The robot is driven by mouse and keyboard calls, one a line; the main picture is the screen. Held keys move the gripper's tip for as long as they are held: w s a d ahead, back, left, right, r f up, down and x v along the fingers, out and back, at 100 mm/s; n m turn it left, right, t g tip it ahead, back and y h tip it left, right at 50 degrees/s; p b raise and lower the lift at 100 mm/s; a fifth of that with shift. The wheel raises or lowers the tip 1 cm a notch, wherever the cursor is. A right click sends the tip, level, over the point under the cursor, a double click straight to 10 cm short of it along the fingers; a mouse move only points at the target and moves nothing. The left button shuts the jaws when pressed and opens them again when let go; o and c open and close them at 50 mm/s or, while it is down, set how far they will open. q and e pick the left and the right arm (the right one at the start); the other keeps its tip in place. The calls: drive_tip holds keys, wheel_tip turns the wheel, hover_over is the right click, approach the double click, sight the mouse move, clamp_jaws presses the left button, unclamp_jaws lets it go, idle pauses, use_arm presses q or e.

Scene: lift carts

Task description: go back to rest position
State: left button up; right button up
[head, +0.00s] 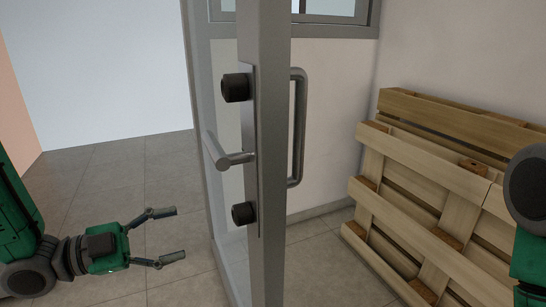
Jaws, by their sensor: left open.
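My left gripper (166,236) is at the lower left, above the tiled floor. Its two fingers are spread with nothing between them, and it is apart from the door. A grey metal-framed door (268,200) stands edge-on in the middle of the view. It has a bar handle (232,159) on the left side and a tall pull handle (300,130) on the right side. My right arm shows only in part at the right edge; its gripper is out of view.
Wooden pallets (440,195) lean against the white wall (330,90) on the right, close to my right arm. The tiled floor (120,175) left of the door is clear. A window (340,10) is at the top.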

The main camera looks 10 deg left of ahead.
use_arm(q)
wheel_tip(320, 180, down, 18)
drive_tip(key=s+f+n+g+y, duration=0.1)
drive_tip(key=s+n+g+y, duration=0.1)
drive_tip(key=n+y, duration=0.65)
drive_tip(key=s+a+f+n+g+y, duration=0.1)
drive_tip(key=s+f+n+g+y, duration=0.2)
drive_tip(key=s, duration=0.7)
drive_tip(key=s+a+f+n+g+y, duration=0.2)
drive_tip(key=s+f+n+g+y, duration=0.1)
drive_tip(key=s+f+n, duration=0.4)
wheel_tip(320, 180, down, 3)
drive_tip(key=s+g, duration=0.1)
drive_tip(key=s, duration=0.1)
drive_tip(key=shift+s, duration=0.35)
drive_tip(key=shift+a, duration=0.1)
